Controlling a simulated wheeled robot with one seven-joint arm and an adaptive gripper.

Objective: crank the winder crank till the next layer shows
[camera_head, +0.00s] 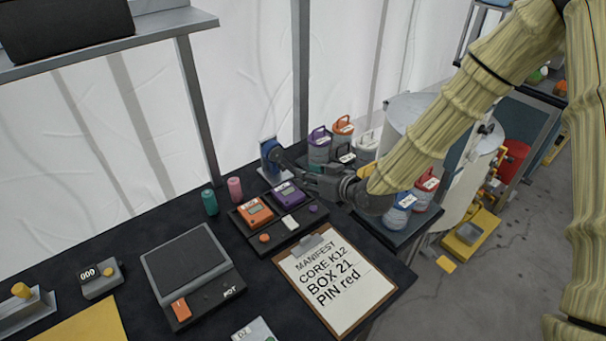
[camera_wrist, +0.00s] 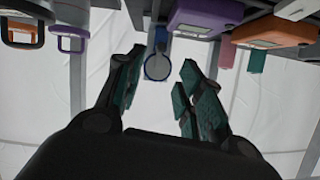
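A small blue round part (camera_head: 274,154) on a pale upright stand at the back edge of the table looks like the winder crank. In the wrist view it shows as a blue-rimmed grey disc (camera_wrist: 158,67) between my fingers in the picture, beyond them. My gripper (camera_head: 298,172) reaches in from the right, close to the blue part. The wrist view shows my gripper (camera_wrist: 162,62) open, with its two dark-teal-padded fingers apart and nothing held. I cannot tell whether a finger touches the crank. No layer marking is readable.
An orange device (camera_head: 255,212) and a purple device (camera_head: 288,194) sit in a dark tray just in front of my gripper. Lidded canisters (camera_head: 319,146) stand behind and right of it. A clipboard (camera_head: 336,280), a scale (camera_head: 187,265) and teal and pink cylinders (camera_head: 235,188) are nearby.

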